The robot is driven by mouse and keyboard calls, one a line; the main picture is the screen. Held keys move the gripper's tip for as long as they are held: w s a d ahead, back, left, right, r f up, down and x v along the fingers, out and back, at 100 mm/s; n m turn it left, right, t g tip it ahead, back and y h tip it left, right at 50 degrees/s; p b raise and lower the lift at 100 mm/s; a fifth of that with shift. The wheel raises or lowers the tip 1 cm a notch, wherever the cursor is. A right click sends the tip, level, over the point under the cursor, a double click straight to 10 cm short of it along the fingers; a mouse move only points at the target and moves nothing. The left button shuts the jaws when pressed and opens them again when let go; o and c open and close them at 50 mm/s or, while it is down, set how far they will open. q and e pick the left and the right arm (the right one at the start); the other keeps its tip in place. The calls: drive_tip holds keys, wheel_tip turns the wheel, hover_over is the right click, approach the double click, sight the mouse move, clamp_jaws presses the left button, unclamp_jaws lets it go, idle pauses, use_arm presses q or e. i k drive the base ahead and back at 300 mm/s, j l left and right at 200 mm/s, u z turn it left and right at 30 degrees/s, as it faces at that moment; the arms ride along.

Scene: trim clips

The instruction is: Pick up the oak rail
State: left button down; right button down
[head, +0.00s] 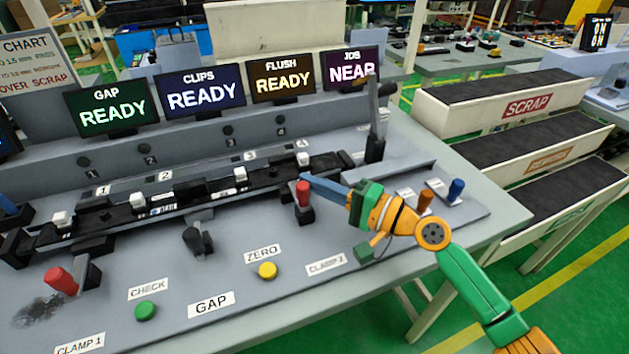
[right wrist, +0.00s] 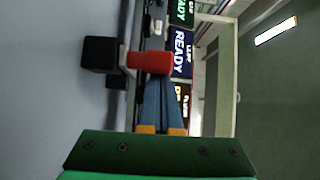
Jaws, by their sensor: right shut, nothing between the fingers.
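I cannot make out an oak-coloured rail. A long dark bar (head: 115,215) with several white clips (head: 138,200) lies along the bench fixture. My right gripper (head: 303,177) is shut and empty, its blue fingers by the red clamp handle (head: 303,192) near the right end of the bar. In the right wrist view, the shut fingers (right wrist: 163,78) reach up to the red handle (right wrist: 150,62); whether they touch it I cannot tell. Another red clamp handle (head: 60,280) stands at the front left.
A tall grey lever (head: 375,125) stands at the back right. Green (head: 146,310) and yellow (head: 267,270) buttons sit in front. A SCRAP bin (head: 440,108) stands beyond the bench at right.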

sight(197, 194)
drive_tip(key=k+l, duration=0.2)
drive_tip(key=l, duration=0.2)
drive_tip(key=k+l, duration=0.2)
drive_tip(key=l, duration=0.2)
drive_tip(key=k+l, duration=0.2)
drive_tip(key=l, duration=0.2)
